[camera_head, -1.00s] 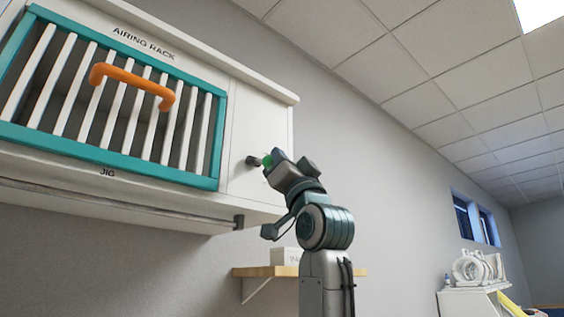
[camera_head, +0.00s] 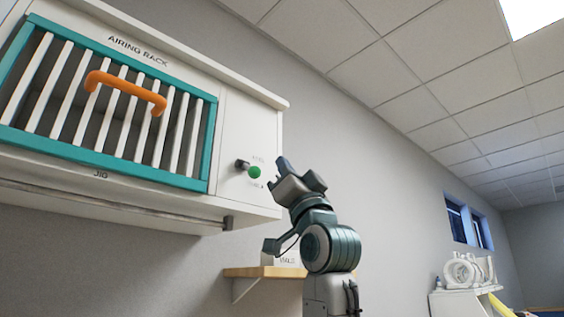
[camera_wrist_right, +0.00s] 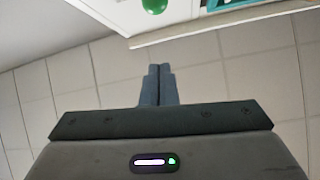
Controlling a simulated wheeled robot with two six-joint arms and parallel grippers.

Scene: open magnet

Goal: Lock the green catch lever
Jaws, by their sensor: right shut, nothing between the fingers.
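The green catch lever (camera_head: 254,172) is a green ball knob on a short dark stem. It sticks out of the white panel right of the slatted door, with small print above and below it. The green knob also shows at the top edge of the right wrist view (camera_wrist_right: 154,5). My right gripper (camera_head: 281,161) is just right of the knob and apart from it. In the right wrist view its fingers (camera_wrist_right: 158,72) are together with nothing between them. My left gripper is not in view.
The white airing rack cabinet (camera_head: 248,130) has a teal-framed slatted door (camera_head: 212,145) with an orange handle (camera_head: 125,88). A rail (camera_head: 110,205) runs below it.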

